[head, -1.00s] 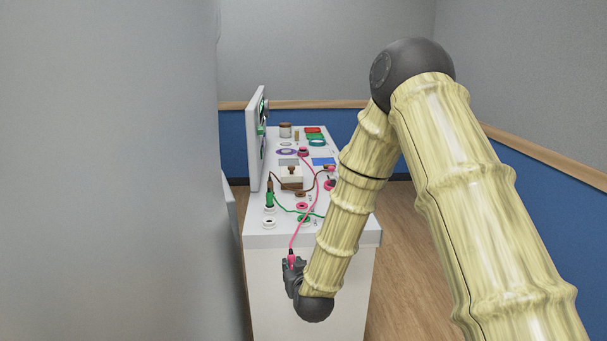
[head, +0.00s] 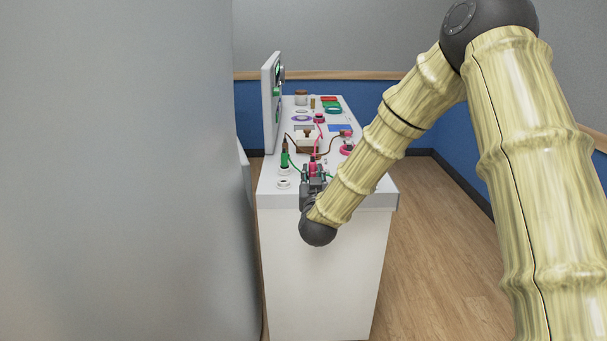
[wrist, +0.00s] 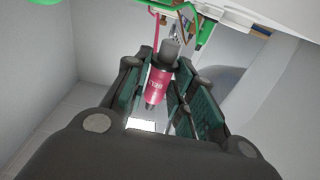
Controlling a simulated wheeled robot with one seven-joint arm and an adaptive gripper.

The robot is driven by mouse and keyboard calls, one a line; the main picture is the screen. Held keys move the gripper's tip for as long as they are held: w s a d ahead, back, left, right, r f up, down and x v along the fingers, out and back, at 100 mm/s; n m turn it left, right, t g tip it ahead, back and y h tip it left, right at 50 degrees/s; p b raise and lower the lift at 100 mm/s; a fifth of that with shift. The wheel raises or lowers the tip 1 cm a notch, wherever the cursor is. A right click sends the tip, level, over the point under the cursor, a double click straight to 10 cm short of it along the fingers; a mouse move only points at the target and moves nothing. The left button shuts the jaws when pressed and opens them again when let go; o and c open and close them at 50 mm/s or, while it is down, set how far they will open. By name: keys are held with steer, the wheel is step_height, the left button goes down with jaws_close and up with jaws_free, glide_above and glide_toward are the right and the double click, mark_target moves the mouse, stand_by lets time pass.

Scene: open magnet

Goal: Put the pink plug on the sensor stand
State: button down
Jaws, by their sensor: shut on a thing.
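The pink plug (head: 312,167) is upright in my gripper (head: 313,178), at the near edge of the white table. In the wrist view the pink plug (wrist: 158,88) sits between the finger pads of my gripper (wrist: 165,85), its grey end toward the table, with a pink cable beside it. The pink cable runs back over the table in the head view. I cannot tell for sure which piece is the sensor stand. A white ring-shaped holder (head: 283,184) is empty, left of my gripper. My gripper hides part of the tabletop.
A green plug (head: 284,160) stands upright on the white table (head: 380,190) just behind the empty holder. A white panel (head: 270,103) rises along the table's left side. Pink rings, cables and small jars lie farther back. A grey wall surface (head: 120,170) fills the left.

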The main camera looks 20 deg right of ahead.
steer(key=w, duration=0.8)
steer(key=shift+w+a+f, duration=0.1)
steer(key=shift+a+f, duration=0.3)
steer(key=shift+f, duration=1.7)
steer(key=shift+f, duration=0.2)
steer(key=c, duration=1.5)
jaws_free()
steer(key=shift+r, duration=0.1)
steer(key=shift+r, duration=0.15)
steer(key=v, duration=1.2)
